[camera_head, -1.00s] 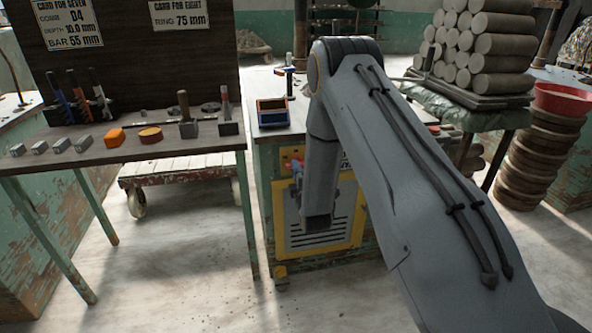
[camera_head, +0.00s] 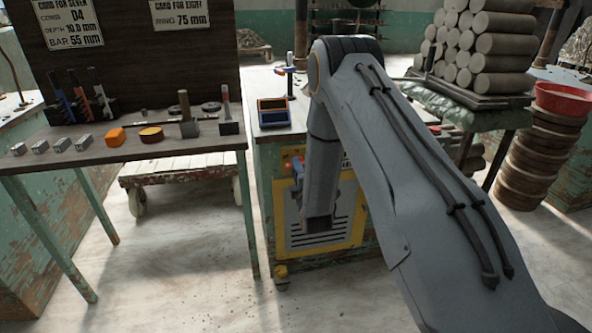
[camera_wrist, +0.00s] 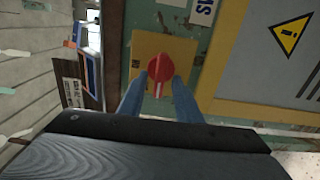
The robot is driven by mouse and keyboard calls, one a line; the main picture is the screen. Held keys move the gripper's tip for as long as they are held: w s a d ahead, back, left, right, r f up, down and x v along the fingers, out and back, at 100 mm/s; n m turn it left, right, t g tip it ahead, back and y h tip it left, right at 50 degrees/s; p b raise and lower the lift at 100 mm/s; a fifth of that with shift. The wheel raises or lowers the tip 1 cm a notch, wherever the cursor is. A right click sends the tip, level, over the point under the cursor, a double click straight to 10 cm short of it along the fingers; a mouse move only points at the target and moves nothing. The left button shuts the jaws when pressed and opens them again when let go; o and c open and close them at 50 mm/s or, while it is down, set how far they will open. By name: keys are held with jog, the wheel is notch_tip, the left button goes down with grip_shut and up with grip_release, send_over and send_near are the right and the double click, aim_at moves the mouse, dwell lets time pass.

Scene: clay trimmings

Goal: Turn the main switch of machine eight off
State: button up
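The main switch is a red rotary knob (camera_wrist: 160,73) with a pale line along its handle, on a yellow plate (camera_wrist: 146,50). In the wrist view the blue fingers of my gripper (camera_wrist: 161,88) stand on either side of the knob's lower part. They look spread a little wider than the knob; contact cannot be made out. In the head view my gripper (camera_head: 298,172) is at the cabinet front, and my wrist hides part of it.
A table (camera_head: 90,160) with small blocks and tools stands left of the cabinet. An orange-edged tray (camera_head: 273,113) sits on the cabinet top. A yellow warning sign (camera_wrist: 291,36) is on the panel, right of the knob. Open floor lies in front.

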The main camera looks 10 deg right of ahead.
jog(key=s, duration=0.7)
jog(key=shift+s, duration=0.15)
jog(key=s+r+m+g+p, duration=0.3)
jog(key=s+r+m+g, duration=0.3)
jog(key=s, duration=0.7)
jog(key=s+r+m+g+p, duration=0.3)
jog(key=s+r+m+g, duration=0.3)
jog(key=s, duration=0.7)
jog(key=s+r+m+g+p, duration=0.3)
jog(key=s+r+m+g, duration=0.3)
jog(key=s, duration=0.7)
jog(key=shift+s+d+r, duration=0.15)
jog(key=shift+d+r, duration=0.3)
jog(key=shift+r, duration=0.1)
